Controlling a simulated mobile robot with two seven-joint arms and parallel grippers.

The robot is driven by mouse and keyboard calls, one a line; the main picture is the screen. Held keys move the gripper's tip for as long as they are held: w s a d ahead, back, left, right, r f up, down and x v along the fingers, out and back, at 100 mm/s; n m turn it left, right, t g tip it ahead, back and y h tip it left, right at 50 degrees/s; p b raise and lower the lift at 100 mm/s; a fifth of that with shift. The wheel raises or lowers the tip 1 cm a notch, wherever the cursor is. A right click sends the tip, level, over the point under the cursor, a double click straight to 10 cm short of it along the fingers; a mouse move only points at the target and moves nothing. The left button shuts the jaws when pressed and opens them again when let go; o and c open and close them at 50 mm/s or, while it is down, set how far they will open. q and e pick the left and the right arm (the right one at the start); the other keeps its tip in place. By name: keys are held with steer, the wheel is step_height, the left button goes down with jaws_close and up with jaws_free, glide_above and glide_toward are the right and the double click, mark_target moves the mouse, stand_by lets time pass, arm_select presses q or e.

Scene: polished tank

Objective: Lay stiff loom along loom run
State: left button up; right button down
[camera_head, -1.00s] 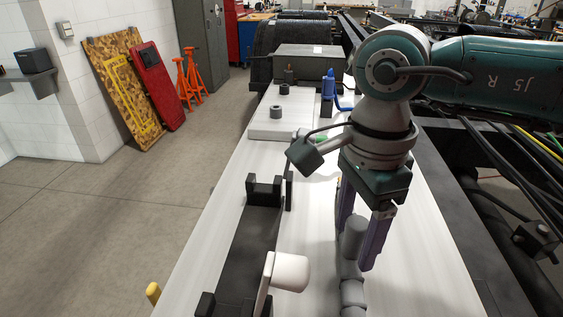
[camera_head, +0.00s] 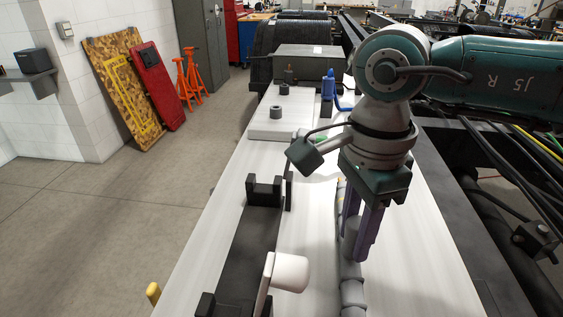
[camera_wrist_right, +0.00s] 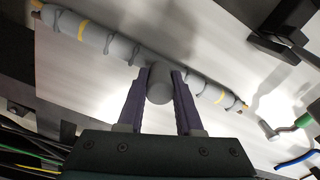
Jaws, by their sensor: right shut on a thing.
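The loom (camera_head: 351,285) is a grey, ribbed, rod-like bundle lying on the pale bench top; the wrist view (camera_wrist_right: 118,46) shows its dark ties and yellow bands. A round grey grip (camera_wrist_right: 160,86) stands up from its middle. My right gripper (camera_head: 355,240) points down with its purple fingers shut on this grip, one on each side. The loom run appears to be the long black plate (camera_head: 242,240) to its left, with upright black brackets (camera_head: 265,190) at its far end. The loom lies beside it, apart. My left gripper is not in view.
A white rounded knob on an arm (camera_head: 290,272) stands at the plate's near right side. A blue-handled tool (camera_head: 328,88), a grey ring (camera_head: 275,111) and a pale block (camera_head: 280,130) lie farther back. Bare bench shows right of the loom.

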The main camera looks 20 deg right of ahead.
steer(key=shift+r, duration=0.1)
steer(key=shift+r+p, duration=2.95)
steer(key=shift+r, duration=0.95)
